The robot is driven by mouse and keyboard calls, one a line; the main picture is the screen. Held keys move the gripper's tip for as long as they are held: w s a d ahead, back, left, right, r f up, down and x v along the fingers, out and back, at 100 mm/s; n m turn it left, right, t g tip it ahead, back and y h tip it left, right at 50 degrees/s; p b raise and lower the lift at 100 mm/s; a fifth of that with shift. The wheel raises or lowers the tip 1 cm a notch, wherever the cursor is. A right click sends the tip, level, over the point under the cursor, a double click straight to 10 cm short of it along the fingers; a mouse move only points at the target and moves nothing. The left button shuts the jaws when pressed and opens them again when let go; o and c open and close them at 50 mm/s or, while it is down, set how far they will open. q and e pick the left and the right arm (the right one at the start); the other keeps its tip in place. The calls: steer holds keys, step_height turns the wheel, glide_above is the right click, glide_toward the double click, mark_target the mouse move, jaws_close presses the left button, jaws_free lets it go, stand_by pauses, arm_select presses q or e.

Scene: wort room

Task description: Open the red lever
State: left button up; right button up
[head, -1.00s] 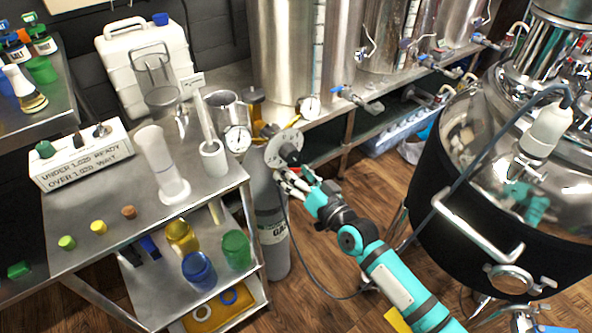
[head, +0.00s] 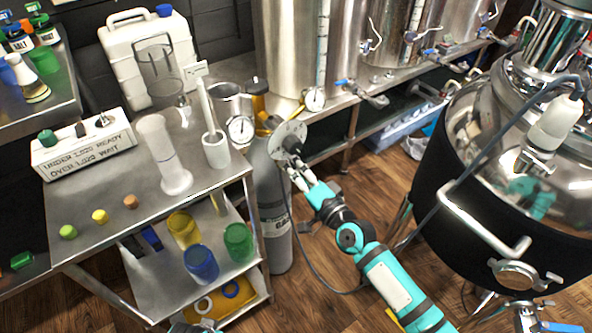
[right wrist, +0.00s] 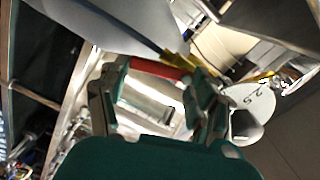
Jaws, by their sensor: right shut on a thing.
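The red lever (right wrist: 168,70) shows as a red bar between the fingertips in the right wrist view. My right gripper (right wrist: 162,78) is shut on it, with a finger at each end of the red part. In the head view my right gripper (head: 289,168) is at the top of the grey gas cylinder (head: 276,232), just below the round pale disc (head: 288,138). The lever is hidden there by the gripper and fittings. A small part at the bottom edge of the head view appears to be my left gripper (head: 195,327); its fingers cannot be made out.
A steel cart (head: 108,192) with a measuring cylinder (head: 165,155) and jugs stands left of the gas cylinder. A large black-jacketed vessel (head: 480,190) stands at the right. A thin hose hangs beside the cylinder. Wooden floor (head: 330,265) is open between them.

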steer(key=shift+r+m, duration=0.1)
steer(key=shift+m, duration=0.2)
steer(key=o, duration=1.2)
steer(key=v, duration=0.8)
